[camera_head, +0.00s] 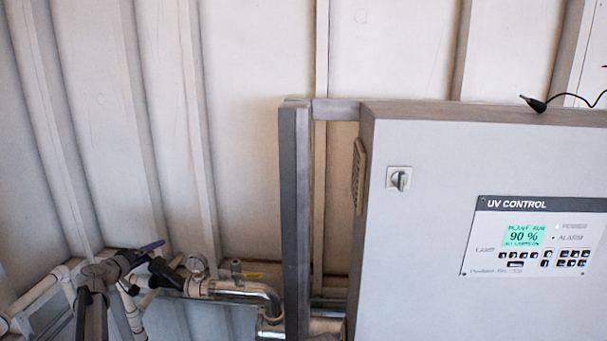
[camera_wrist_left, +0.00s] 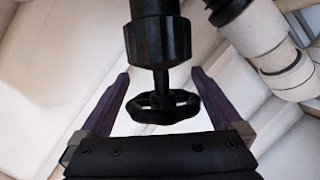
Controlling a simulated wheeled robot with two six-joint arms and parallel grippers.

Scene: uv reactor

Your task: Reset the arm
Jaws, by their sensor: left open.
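My left gripper (camera_head: 157,262) is at the lower left of the head view, in front of the pipework. It is open. In the left wrist view its two purple fingers (camera_wrist_left: 164,88) stand wide apart. A black valve with a small round handwheel (camera_wrist_left: 163,108) shows between the fingers in that view, and neither finger visibly touches it. In the head view a black fitting (camera_head: 165,273) sits close by the gripper. My right gripper is not in view.
A grey UV control cabinet (camera_head: 430,240) with a lit panel (camera_head: 523,237) fills the right side. A grey upright post (camera_head: 295,220) stands left of it. The ribbed wall (camera_head: 250,150) above is clear.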

